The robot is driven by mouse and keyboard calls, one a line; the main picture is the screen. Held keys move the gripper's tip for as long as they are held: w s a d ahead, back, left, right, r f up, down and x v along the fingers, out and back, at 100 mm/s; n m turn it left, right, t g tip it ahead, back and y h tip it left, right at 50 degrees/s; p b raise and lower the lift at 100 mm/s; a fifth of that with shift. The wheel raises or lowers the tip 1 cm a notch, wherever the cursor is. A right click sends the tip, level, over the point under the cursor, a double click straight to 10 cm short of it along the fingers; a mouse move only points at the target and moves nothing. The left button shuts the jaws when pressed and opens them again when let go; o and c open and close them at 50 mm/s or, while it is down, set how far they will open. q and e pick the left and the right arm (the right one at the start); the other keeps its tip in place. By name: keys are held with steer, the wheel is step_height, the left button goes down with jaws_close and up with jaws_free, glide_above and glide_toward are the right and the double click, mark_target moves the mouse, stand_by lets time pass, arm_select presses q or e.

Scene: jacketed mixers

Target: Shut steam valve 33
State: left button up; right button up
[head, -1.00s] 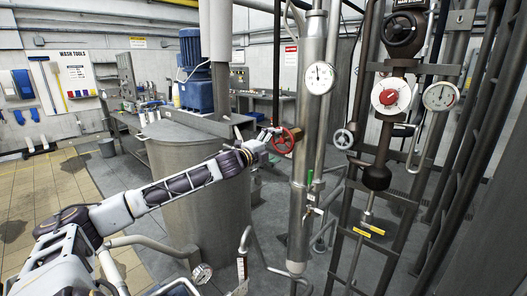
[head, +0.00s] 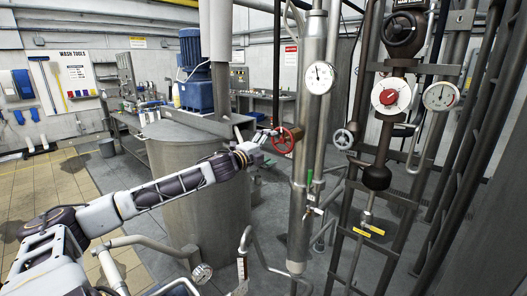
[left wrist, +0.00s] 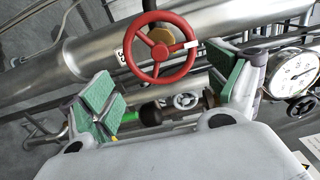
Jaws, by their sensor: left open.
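A red handwheel (head: 287,141) sits on the left side of a tall steel column (head: 314,110). In the left wrist view the red handwheel (left wrist: 160,52) shows whole, with several spokes and a brass-coloured disc behind it. My left gripper (head: 271,135) is just left of the wheel in the head view. In the left wrist view the open left gripper (left wrist: 170,92) has its green pads spread wide, with the wheel beyond and above the gap. Nothing is between the pads. My right gripper is not in view.
A smaller grey handwheel (head: 343,139), a red-centred dial (head: 391,96) and a white gauge (head: 319,77) stand nearby. A green-handled valve (head: 310,178) is lower on the column. A large grey vessel (head: 200,200) stands behind my left arm.

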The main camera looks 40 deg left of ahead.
arm_select(q)
steer(key=shift+s, duration=0.95)
steer(key=shift+s, duration=0.8)
stand_by(0.5)
steer(key=shift+f, duration=0.1)
